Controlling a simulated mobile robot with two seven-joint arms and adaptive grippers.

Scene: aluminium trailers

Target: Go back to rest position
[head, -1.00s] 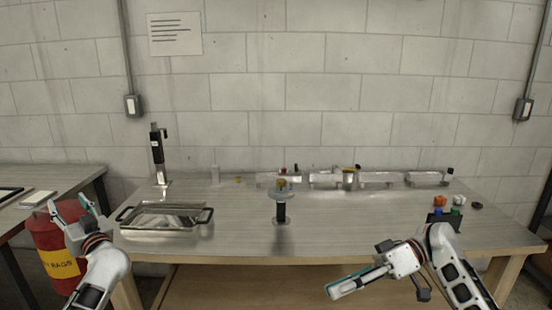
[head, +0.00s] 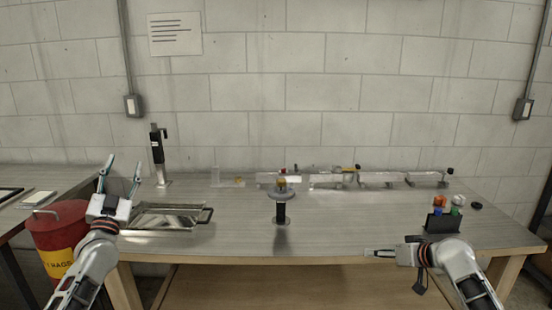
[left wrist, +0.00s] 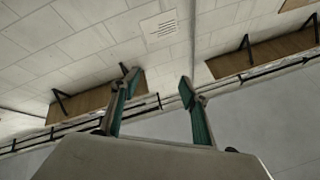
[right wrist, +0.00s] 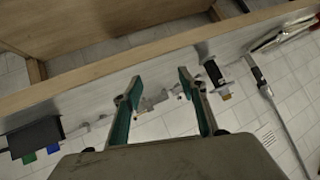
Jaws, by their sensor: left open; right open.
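The table (head: 345,225) holds a metal tray (head: 165,219), a black-handled stand (head: 280,207), several aluminium trailers (head: 380,178) along the back and a dark bin (head: 442,222) at right. A red rag can (head: 58,235) stands left. The table's middle front is clear.

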